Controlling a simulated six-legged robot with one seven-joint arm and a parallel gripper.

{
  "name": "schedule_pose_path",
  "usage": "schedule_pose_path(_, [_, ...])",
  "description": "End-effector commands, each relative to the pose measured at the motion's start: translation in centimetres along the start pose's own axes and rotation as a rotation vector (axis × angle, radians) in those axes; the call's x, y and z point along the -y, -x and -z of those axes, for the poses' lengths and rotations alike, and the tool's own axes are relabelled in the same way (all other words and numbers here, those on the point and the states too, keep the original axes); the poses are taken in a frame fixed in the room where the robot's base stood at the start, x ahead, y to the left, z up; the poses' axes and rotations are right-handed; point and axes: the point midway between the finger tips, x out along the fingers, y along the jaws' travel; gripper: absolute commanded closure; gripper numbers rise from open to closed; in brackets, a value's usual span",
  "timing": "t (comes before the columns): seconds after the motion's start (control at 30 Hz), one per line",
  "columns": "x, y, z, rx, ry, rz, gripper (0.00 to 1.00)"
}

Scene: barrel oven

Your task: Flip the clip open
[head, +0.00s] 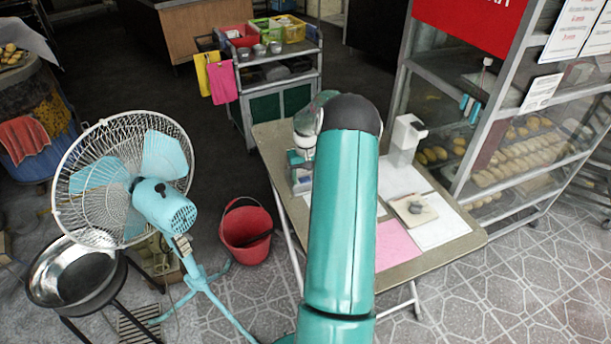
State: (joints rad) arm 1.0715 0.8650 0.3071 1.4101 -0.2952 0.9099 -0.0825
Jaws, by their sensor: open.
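My teal arm crosses the middle of the head view and hides part of the folding table (455,228). My gripper (301,180) shows only in part, left of the arm over the table's left side; it is open and its fingertips are hard to make out. No clip can be made out for certain. A small beige board (399,207) with a dark grey rounded piece (416,208) on it lies on white paper at the table's right, apart from my gripper. A white upright dispenser-like item (406,140) stands at the table's back.
A pink sheet (397,246) lies on the table's front. A glass bread cabinet (510,150) stands close at the right. A red bucket (246,232), a blue fan (160,190) and a metal wok (75,274) stand left. A trolley (278,105) is behind. Tiled floor is clear at front right.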

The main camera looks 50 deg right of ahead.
Motion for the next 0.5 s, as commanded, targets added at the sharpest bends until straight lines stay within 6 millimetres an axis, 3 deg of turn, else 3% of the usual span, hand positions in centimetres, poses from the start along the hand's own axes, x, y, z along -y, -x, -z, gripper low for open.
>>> schedule_pose_path(0.07, [0.00,0.01,-0.01,0.000,0.000,0.000,0.42])
schedule_pose_path(0.3, [-0.01,0.03,-0.02,0.001,0.000,0.000,0.87])
schedule_pose_path(0.5, [-0.04,0.03,-0.11,-0.009,0.000,-0.001,0.87])
